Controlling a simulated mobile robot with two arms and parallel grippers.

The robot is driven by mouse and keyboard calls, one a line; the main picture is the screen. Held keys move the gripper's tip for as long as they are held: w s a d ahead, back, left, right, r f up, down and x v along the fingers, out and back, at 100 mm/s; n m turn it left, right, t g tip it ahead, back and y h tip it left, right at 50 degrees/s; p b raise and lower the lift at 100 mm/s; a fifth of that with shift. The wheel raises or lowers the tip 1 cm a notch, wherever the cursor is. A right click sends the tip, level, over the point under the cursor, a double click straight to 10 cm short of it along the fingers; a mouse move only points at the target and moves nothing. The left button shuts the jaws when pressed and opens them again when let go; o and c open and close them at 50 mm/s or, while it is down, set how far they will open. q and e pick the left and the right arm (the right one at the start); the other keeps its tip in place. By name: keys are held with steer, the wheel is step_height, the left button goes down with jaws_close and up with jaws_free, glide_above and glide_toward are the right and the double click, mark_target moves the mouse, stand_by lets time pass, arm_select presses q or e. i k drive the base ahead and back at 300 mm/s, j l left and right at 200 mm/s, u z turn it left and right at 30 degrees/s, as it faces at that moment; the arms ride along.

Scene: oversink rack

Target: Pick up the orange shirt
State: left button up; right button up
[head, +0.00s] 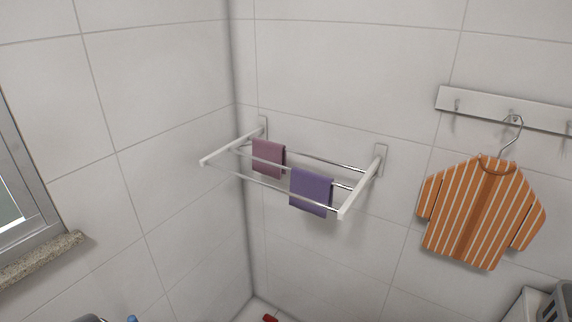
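An orange shirt with pale vertical stripes (462,215) hangs at the right of the head view. It is on a wire hanger (512,138), whose hook goes up to a white wall rail (490,107) with several hooks. The shirt hangs slightly tilted against the tiled wall. Neither of my grippers is in view.
A white wall-mounted drying rack (345,205) is left of the shirt, with a mauve cloth (268,158) and a purple cloth (311,192) over its bars. A window with a stone sill (40,258) is at the left. A white unit (527,305) stands at the lower right.

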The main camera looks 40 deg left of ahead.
mark_target(478, 206)
steer(key=i+l+u, duration=0.2)
steer(key=u, duration=0.15)
steer(key=i+l+u, duration=0.15)
steer(key=l+u, duration=0.2)
steer(key=l, duration=0.15)
